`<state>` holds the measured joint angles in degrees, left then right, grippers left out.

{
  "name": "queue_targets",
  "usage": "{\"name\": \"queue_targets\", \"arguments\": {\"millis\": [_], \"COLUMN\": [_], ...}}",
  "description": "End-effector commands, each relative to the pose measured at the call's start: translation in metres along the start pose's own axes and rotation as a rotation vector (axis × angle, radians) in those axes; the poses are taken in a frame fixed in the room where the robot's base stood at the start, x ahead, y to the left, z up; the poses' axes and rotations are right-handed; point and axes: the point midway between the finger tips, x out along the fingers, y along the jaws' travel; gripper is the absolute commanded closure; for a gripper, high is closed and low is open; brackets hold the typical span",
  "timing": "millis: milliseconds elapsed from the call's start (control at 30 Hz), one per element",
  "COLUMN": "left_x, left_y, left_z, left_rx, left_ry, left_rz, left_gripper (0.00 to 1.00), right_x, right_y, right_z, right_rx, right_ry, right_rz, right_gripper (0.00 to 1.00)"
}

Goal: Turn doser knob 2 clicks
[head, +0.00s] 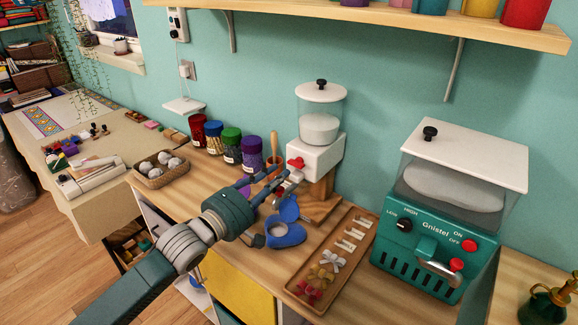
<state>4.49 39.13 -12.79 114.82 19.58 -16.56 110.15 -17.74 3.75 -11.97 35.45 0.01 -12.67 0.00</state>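The doser stands against the wall at the middle of the counter: a clear hopper (320,115) with white contents and a white lid, over a white body (318,158) on a wooden stand. Its red knob (296,163) is on the body's front left face. My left gripper (287,172) reaches in from the lower left. Its fingers look apart and empty, with the tips just below and beside the knob. Whether they touch it cannot be told. My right gripper is not in view.
A wooden tray (345,251) with small bows lies to the right, before a green machine (425,245). A shelf (400,17) hangs above.

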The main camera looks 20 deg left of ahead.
Motion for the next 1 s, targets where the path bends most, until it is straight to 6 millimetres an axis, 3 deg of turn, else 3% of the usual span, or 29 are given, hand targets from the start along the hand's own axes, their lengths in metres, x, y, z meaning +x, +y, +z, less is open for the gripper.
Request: {"name": "queue_targets", "arguments": {"millis": [200,400,700,733,833,1000], "left_x": [0.037,0.054,0.057,0.057,0.056,0.056], "left_y": [0.002,0.001,0.000,0.000,0.000,-0.001], "left_z": [0.000,0.000,0.000,0.000,0.000,0.000], "left_rx": [-0.001,0.000,0.000,0.000,0.000,0.000], "left_ry": [0.000,0.000,-0.001,-0.001,0.000,0.000], "left_rz": [0.002,0.001,0.000,0.000,0.000,-0.001], "left_gripper": [0.79,0.79,0.79,0.81,1.00,1.00], "right_x": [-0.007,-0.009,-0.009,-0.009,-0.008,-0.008], "right_y": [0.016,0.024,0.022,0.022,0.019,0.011], "right_z": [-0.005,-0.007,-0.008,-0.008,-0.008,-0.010], "right_rx": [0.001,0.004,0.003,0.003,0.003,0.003], "right_ry": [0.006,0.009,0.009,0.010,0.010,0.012], "right_rz": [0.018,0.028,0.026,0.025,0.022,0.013], "right_gripper": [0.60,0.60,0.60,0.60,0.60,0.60]}}
